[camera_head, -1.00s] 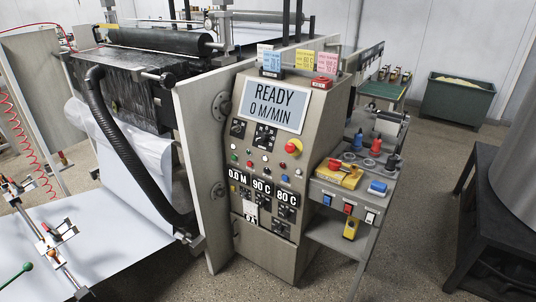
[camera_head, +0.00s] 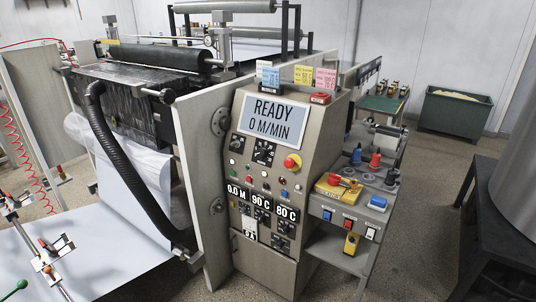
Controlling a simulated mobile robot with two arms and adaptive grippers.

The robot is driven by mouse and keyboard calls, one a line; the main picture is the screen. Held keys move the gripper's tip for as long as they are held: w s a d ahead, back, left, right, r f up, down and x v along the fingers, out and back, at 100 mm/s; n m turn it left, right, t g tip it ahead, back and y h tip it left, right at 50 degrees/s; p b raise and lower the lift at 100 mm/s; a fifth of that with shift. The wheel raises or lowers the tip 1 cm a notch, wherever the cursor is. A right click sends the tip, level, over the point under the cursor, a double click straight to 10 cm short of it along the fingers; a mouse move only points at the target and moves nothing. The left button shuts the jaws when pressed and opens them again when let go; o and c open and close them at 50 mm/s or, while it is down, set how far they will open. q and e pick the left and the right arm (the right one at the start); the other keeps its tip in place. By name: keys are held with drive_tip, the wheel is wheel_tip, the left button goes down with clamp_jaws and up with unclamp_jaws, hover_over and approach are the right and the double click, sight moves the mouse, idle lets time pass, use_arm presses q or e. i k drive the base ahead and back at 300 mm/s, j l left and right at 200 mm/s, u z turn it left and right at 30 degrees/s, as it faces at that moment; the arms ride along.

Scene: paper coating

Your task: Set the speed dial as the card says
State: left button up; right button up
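The control console (camera_head: 262,210) stands in the middle of the head view. Its screen (camera_head: 273,120) reads READY and 0 M/MIN. Below the screen are a small black dial (camera_head: 238,142) and a larger black dial with a scale (camera_head: 264,152). I cannot tell which is the speed dial or read their settings. On top of the console stand a blue card (camera_head: 269,76), a yellow card (camera_head: 304,75) and a pink card (camera_head: 325,78). Their print is too small to read surely. Neither gripper is in view.
A red emergency button (camera_head: 292,162) sits right of the dials. Lower displays (camera_head: 262,203) read 0.0 M, 90 C and 80 C. A side shelf (camera_head: 345,212) with a yellow tool and switches juts out right. A black hose (camera_head: 125,165) and upright panel (camera_head: 205,170) flank the console's left.

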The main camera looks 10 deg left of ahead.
sight(261, 152)
drive_tip(key=j+z, duration=0.1)
drive_tip(key=z, duration=0.3)
drive_tip(key=i+j+z, duration=0.1)
drive_tip(key=z, duration=0.25)
drive_tip(key=i+j+z, duration=0.1)
drive_tip(key=z, duration=0.3)
drive_tip(key=j+z, duration=0.15)
drive_tip(key=z, duration=0.2)
drive_tip(key=i+j+z, duration=0.1)
drive_tip(key=j+z, duration=0.2)
drive_tip(key=j, duration=0.25)
drive_tip(key=j+z, duration=0.3)
drive_tip(key=j, duration=0.25)
drive_tip(key=j+u, duration=0.3)
drive_tip(key=j, duration=0.3)
drive_tip(key=i+j+u, duration=0.1)
drive_tip(key=j+u, duration=0.15)
drive_tip(key=j, duration=0.4)
drive_tip(key=i+j+u, duration=0.1)
drive_tip(key=j+u, duration=0.2)
drive_tip(key=j, duration=0.3)
